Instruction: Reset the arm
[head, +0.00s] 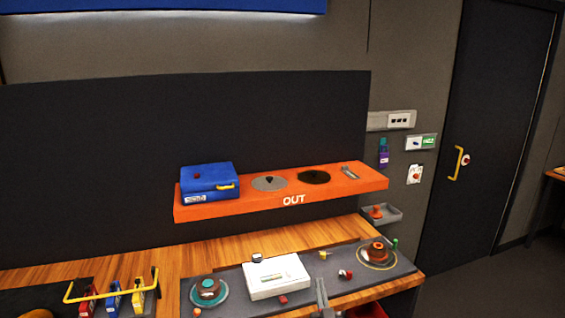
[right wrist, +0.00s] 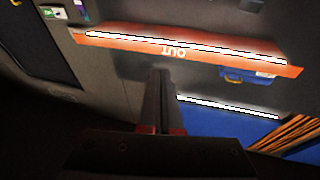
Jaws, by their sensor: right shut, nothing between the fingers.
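My right gripper (head: 321,290) shows at the bottom edge of the head view, in front of the dark panel mat (head: 235,288) on the wooden bench. Only its narrow grey tip and a little behind it are in that view. In the right wrist view the fingers (right wrist: 163,78) are together and upright, with nothing between them. The orange shelf marked OUT (right wrist: 220,58) appears upside down beyond them. My left gripper is in neither view.
The orange OUT shelf (head: 330,193) carries a blue case (head: 207,178) and flat discs. The mat holds a white box (head: 277,276), a trackball unit (head: 377,253), a round teal-rimmed piece (head: 208,291) and small loose parts.

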